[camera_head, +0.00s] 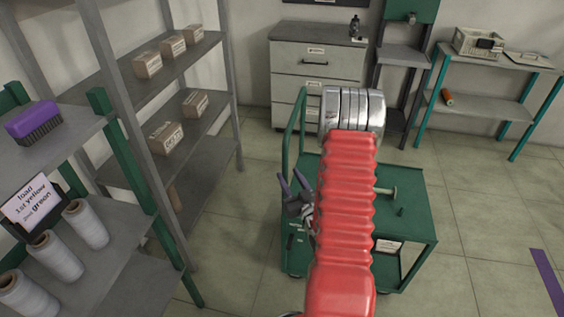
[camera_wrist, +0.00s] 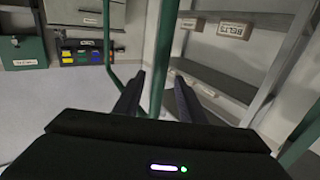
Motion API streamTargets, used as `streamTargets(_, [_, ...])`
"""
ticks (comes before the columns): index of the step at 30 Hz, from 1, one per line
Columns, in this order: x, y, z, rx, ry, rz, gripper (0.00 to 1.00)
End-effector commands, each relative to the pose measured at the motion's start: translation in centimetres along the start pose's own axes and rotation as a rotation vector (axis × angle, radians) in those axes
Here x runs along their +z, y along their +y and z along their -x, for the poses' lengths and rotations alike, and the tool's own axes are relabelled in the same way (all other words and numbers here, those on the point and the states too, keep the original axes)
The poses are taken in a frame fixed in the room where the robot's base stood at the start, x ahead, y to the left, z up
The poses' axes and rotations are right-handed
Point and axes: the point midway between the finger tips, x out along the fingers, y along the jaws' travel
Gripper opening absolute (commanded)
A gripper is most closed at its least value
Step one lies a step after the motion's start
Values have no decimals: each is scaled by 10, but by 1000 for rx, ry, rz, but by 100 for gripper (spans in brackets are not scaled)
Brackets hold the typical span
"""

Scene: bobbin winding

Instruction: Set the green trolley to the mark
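The green trolley (camera_head: 413,211) stands on the tiled floor, partly hidden behind my red arm. Its tall green handle (camera_head: 287,146) rises at its left side. My gripper (camera_head: 292,181) is beside this handle, with its two dark fingers apart. In the wrist view my gripper (camera_wrist: 160,84) has a green upright bar (camera_wrist: 164,50) showing between its fingers. Gaps show at the fingers, and contact with the bar cannot be told. A purple strip (camera_head: 547,281) lies on the floor at the far right; whether it is the mark is unclear.
A grey shelf rack (camera_head: 183,88) with small boxes and a green-posted shelf with white spools (camera_head: 86,224) stand at left. A drawer cabinet (camera_head: 317,60) and a teal-legged bench (camera_head: 489,104) stand behind. The floor right of the trolley is clear.

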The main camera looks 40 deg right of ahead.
Motion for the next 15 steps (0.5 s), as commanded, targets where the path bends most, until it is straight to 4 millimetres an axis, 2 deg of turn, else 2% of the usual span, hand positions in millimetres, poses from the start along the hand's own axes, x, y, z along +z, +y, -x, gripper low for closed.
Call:
streamTargets(9, [0,0,-50,-1,2,0,37])
streamTargets(15, [0,0,-76,0,0,0,37])
